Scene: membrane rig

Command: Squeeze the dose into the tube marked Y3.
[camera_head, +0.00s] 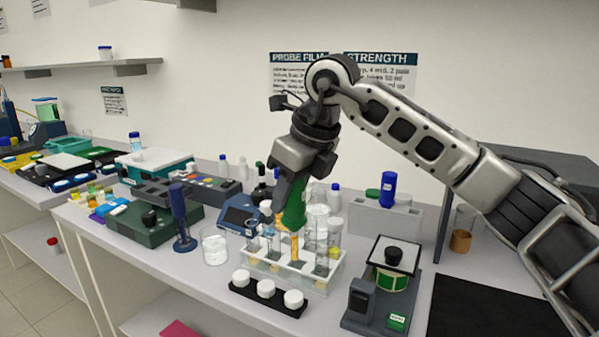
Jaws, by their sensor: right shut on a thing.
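My right gripper (293,183) is shut on a green dropper bulb (294,210). It holds the bulb nearly upright, tip downward, above a clear tube rack (290,272). Several glass tubes stand in the rack, including one on the right (321,258). Some have a little yellowish content low down. An amber stem or tube (294,244) shows just below the bulb; I cannot tell whether the dropper tip is inside a tube. No Y3 mark can be read at this size. My left gripper is not in view.
A black strip with three white caps (266,289) lies in front of the rack. A glass beaker (215,246) and a blue upright device (181,218) stand to the left.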

